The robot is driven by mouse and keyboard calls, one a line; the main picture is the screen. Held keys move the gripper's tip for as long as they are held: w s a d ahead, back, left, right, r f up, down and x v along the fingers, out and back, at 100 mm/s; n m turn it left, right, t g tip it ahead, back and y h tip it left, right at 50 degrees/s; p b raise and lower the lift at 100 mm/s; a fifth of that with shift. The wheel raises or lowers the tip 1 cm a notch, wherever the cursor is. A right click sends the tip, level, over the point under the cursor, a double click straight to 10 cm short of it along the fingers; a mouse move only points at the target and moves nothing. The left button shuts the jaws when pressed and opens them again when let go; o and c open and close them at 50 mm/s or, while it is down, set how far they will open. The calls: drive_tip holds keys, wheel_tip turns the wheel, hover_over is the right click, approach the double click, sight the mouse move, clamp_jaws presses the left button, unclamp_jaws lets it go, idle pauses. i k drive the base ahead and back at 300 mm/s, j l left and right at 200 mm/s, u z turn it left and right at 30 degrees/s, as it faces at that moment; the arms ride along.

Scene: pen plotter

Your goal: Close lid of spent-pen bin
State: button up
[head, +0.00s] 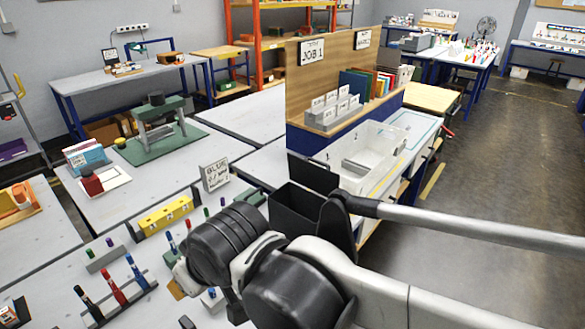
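The black spent-pen bin (292,208) stands at the middle of the view, at the edge of the pale worktops. A black panel, which looks like its lid (313,174), stands raised at its back, so the bin looks open. My arm's dark joints cover the bin's lower right side. My arm reaches in from the right and bends down in front of the bin. My gripper (232,303) is mostly hidden under my wrist, left of and nearer than the bin. Its fingers cannot be made out.
Upright pens in holders (115,285) and a yellow case (165,215) are at left. A small sign (214,176) stands left of the bin. A white tray (360,165) and a wooden board (335,60) are behind it. The floor at right is clear.

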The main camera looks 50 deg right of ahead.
sight(323, 181)
drive_tip(key=l+u, duration=0.1)
drive_tip(key=l, duration=0.35)
drive_tip(key=k+l+u, duration=0.1)
drive_tip(key=l, duration=0.35)
drive_tip(key=k+l+u, duration=0.1)
drive_tip(key=l, duration=0.3)
drive_tip(key=k+l+u, duration=0.1)
drive_tip(key=l, duration=0.35)
drive_tip(key=k+l+u, duration=0.1)
drive_tip(key=l, duration=0.3)
drive_tip(key=k+l+u, duration=0.1)
drive_tip(key=k+l, duration=0.15)
drive_tip(key=l, duration=0.15)
drive_tip(key=i+l+u, duration=0.1)
drive_tip(key=l, duration=0.3)
drive_tip(key=i+l+u, duration=0.15)
drive_tip(key=l, duration=0.25)
drive_tip(key=i+l+u, duration=0.1)
drive_tip(key=l, duration=0.3)
drive_tip(key=k+l+z, duration=0.35)
drive_tip(key=k+l, duration=0.2)
drive_tip(key=l, duration=0.1)
